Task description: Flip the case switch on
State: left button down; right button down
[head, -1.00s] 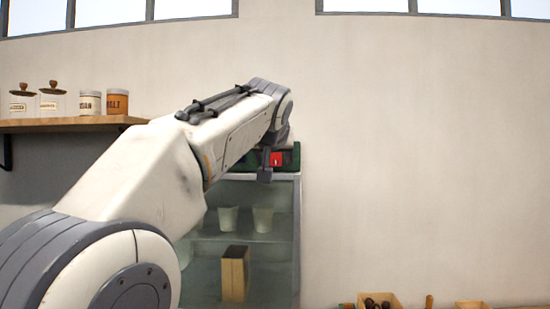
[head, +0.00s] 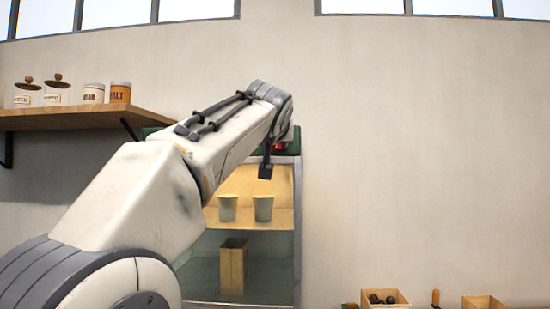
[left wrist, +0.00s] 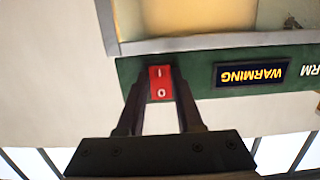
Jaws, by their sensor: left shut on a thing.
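The display case (head: 297,225) stands against the wall, and its upper part glows warm yellow. Its green top band (left wrist: 200,75) carries a red rocker switch (left wrist: 160,83) marked I and O and a WARMING label (left wrist: 252,74), upside down in the left wrist view. My left gripper (left wrist: 159,98) is shut on the switch, with one dark finger at each side of it. In the head view the left arm reaches up to the band, and a little red of the switch (head: 280,148) shows behind the gripper. My right gripper is not in view.
Two pale cups (head: 263,208) and a paper bag (head: 233,267) stand inside the case. A wooden shelf (head: 60,118) with jars and tins is at left. A wooden box (head: 386,300) of chestnuts sits low right. The right wall is bare.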

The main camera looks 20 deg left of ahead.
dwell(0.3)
pick_arm(q)
jog(key=c, duration=0.6)
grip_release()
jog(key=shift+o, duration=0.2)
jog(key=b+v, duration=0.2)
jog(key=v, duration=0.8)
jog(key=shift+s+b, duration=0.3)
